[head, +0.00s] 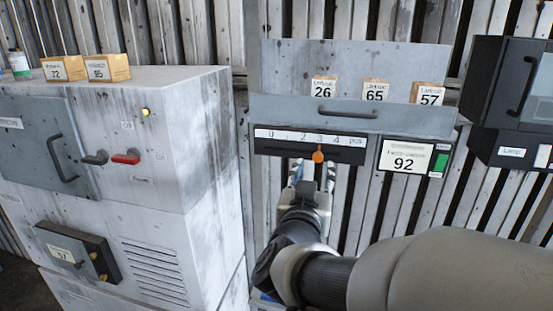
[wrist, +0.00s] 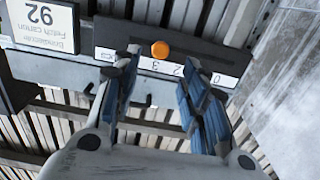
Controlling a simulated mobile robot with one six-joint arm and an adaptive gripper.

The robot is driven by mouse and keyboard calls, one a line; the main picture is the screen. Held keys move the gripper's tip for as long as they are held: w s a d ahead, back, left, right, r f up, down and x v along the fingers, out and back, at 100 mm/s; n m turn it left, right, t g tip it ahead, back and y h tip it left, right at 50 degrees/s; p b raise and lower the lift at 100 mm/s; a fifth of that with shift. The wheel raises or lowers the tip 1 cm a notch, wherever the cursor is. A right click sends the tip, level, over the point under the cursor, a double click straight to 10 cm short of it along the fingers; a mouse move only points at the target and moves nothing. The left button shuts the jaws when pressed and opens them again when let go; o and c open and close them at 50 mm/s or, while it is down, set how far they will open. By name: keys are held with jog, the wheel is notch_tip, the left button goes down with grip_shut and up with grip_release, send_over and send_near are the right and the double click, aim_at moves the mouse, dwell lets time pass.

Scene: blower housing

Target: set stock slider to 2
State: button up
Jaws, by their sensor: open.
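The stock slider's orange knob (head: 318,156) stands under the 3 on the scale strip (head: 293,135), which reads 0 to 4 and pcs. It sits in a black panel below the grey bin front. My gripper (head: 313,178) is open just below the panel, slightly left of the knob. In the wrist view the scale appears upside down, and the knob (wrist: 160,49) shows beyond the gap between the open fingers (wrist: 158,72). The fingers appear empty and apart from the knob, one on either side of it in that view.
A label reading 92 (head: 406,158) with a green strip is right of the slider. Boxes marked 26 (head: 323,87), 65 (head: 375,91) and 57 (head: 429,95) sit in the bin above. A grey cabinet (head: 185,150) with a red handle (head: 127,157) stands left; a dark unit (head: 508,95) hangs right.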

aim_at(317, 158)
jog(key=x, duration=0.8)
grip_shut()
dwell(0.4)
jog(key=shift+a, duration=0.1)
